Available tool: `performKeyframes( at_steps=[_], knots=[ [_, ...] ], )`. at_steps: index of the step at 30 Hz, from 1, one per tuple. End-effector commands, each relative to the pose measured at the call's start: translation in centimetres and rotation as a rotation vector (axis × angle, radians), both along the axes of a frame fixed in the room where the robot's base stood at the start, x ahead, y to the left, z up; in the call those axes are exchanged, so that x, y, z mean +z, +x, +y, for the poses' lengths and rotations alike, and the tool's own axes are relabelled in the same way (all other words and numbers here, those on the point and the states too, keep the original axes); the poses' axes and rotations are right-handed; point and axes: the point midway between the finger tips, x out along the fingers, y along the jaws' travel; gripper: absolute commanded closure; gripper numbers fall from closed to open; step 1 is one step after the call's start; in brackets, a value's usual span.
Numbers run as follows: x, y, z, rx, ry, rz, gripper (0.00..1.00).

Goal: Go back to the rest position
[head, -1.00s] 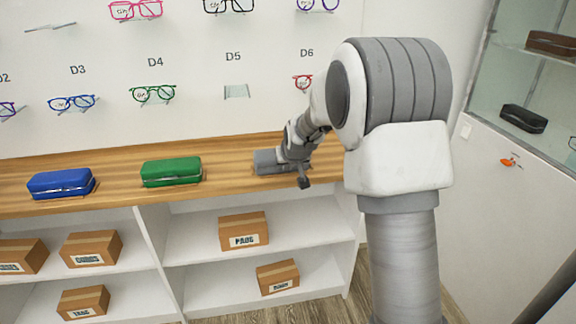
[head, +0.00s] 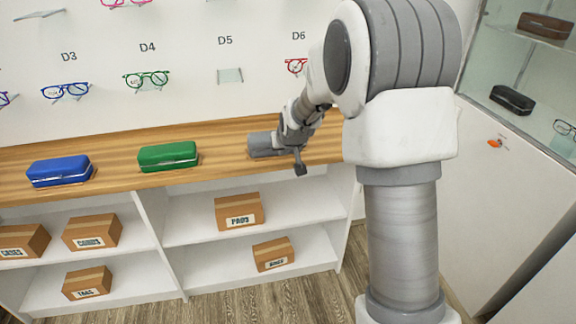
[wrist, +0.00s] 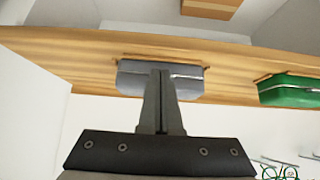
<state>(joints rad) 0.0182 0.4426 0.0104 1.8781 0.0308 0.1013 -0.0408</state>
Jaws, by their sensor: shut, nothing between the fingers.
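My gripper (wrist: 161,78) shows in the wrist view with its two dark fingers together and nothing between them. A grey glasses case (wrist: 190,82) lies on the wooden counter beyond the fingertips, and the fingers hide part of it. I cannot tell whether they touch it. In the head view the grey case (head: 262,145) is partly hidden by the end of my arm, which reaches out over the counter. The fingers are not clear there.
On the wooden counter (head: 215,132), a green case (head: 168,157) and a blue case (head: 59,171) lie left of the grey one. Glasses hang on the wall above. A glass cabinet (head: 510,65) stands at right.

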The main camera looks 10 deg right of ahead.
Motion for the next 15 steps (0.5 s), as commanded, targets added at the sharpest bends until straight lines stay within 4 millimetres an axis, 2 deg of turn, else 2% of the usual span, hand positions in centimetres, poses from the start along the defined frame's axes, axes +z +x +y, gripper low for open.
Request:
performKeyframes(
  at_steps=[6,15],
  knots=[
    [-1.3,-3.4,0.0,0.0,0.0,0.002,1.0],
    [-2.2,-5.4,0.0,0.0,0.0,0.0,1.0]
  ],
)
